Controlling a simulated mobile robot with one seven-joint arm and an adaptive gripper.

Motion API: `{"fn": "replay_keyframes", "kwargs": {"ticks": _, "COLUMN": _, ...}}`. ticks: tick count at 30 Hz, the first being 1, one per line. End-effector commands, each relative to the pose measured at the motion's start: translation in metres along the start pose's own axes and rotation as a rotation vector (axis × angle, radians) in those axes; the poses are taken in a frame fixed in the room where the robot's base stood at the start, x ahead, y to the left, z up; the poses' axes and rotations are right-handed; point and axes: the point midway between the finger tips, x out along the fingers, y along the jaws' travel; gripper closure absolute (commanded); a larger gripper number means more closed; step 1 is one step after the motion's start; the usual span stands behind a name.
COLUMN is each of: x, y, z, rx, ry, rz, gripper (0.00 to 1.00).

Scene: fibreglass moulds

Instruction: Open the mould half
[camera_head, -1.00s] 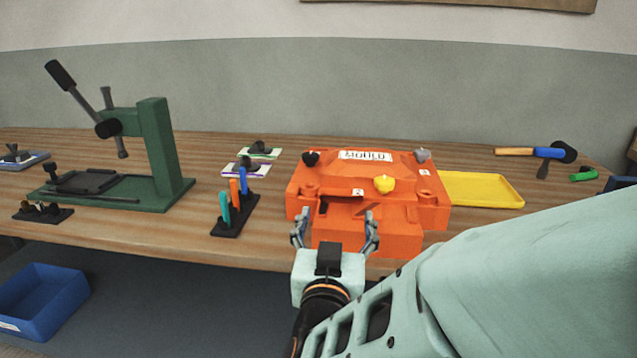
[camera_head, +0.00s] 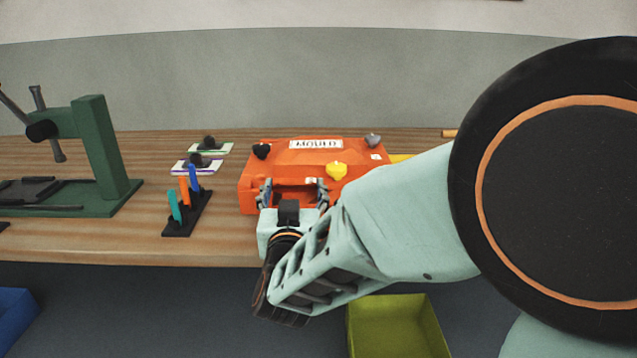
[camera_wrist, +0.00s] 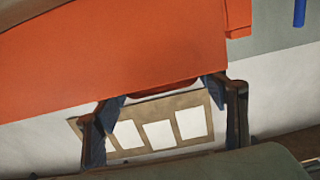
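The orange mould (camera_head: 277,174) sits on the bench in the head view, with a white label, two black or grey knobs and a yellow knob (camera_head: 337,170) on top. My gripper (camera_head: 293,186) is at its front face, over a dark recess there. In the wrist view, the two fingers (camera_wrist: 170,98) stand wide apart with nothing clamped between them. An orange mould surface (camera_wrist: 110,55) fills the top of that view, and a darker red rounded edge lies by the fingertips. Whether they touch it, and whether the mould halves are parted, I cannot tell.
A green press (camera_head: 105,155) and a black rack (camera_head: 187,215) with coloured pegs stand left of the mould. Small plates lie behind the rack. A yellow-green bin (camera_head: 398,328) is below the bench front. My arm hides the bench to the right.

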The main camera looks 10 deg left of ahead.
Motion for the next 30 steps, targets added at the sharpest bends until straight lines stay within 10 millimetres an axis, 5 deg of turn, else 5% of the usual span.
{"fn": "replay_keyframes", "kwargs": {"ticks": 9, "x": 0.000, "y": 0.002, "z": 0.000, "rx": 0.000, "ry": 0.000, "rz": 0.004, "gripper": 0.78}}
{"fn": "replay_keyframes", "kwargs": {"ticks": 30, "x": 0.003, "y": 0.003, "z": -0.022, "rx": 0.000, "ry": -0.039, "rz": 0.007, "gripper": 0.78}}
